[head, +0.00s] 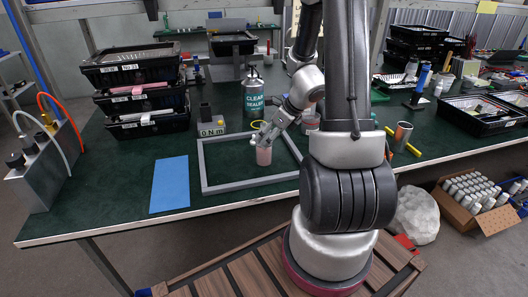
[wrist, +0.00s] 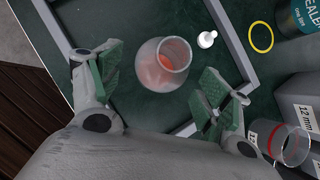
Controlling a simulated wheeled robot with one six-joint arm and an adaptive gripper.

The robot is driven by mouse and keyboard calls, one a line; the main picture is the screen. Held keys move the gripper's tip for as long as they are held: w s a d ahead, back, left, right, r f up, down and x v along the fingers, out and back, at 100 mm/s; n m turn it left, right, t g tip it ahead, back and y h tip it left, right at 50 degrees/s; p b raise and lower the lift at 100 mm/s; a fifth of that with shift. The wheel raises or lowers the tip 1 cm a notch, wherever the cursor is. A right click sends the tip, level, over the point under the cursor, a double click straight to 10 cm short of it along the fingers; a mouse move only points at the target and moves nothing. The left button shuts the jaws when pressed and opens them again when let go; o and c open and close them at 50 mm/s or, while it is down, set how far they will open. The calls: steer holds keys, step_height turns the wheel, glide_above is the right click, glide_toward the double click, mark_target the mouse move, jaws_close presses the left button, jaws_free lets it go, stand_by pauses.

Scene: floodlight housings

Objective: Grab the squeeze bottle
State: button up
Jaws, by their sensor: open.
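A translucent bottle with pinkish-red contents (wrist: 150,85) stands on the green table inside a grey frame (wrist: 238,40); I take it for the squeeze bottle. Its round neck is open at the top. A small white nozzle cap (wrist: 207,39) is beside it in the wrist view, apart from it. My gripper (wrist: 160,92) is open, with one green-padded finger on each side of the bottle, and gaps show between pads and bottle. In the head view my gripper (head: 263,137) is over the pink bottle (head: 264,157) and hides its top.
A teal sealer bottle (head: 253,94) stands behind the frame. A yellow ring (wrist: 261,37) lies near it. A clear jar with a red band (wrist: 291,146) and a grey block marked 12 mm are at the right of the wrist view. A blue mat (head: 170,184) lies left of the frame.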

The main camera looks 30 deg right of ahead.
steer(key=x, duration=0.3)
steer(key=shift+w+a+f, duration=0.1)
steer(key=shift+w+f, duration=0.15)
steer(key=shift+f, duration=0.05)
steer(key=shift+c, duration=0.2)
steer(key=c, duration=1.4)
steer(key=shift+o, duration=0.2)
steer(key=shift+r, duration=0.1)
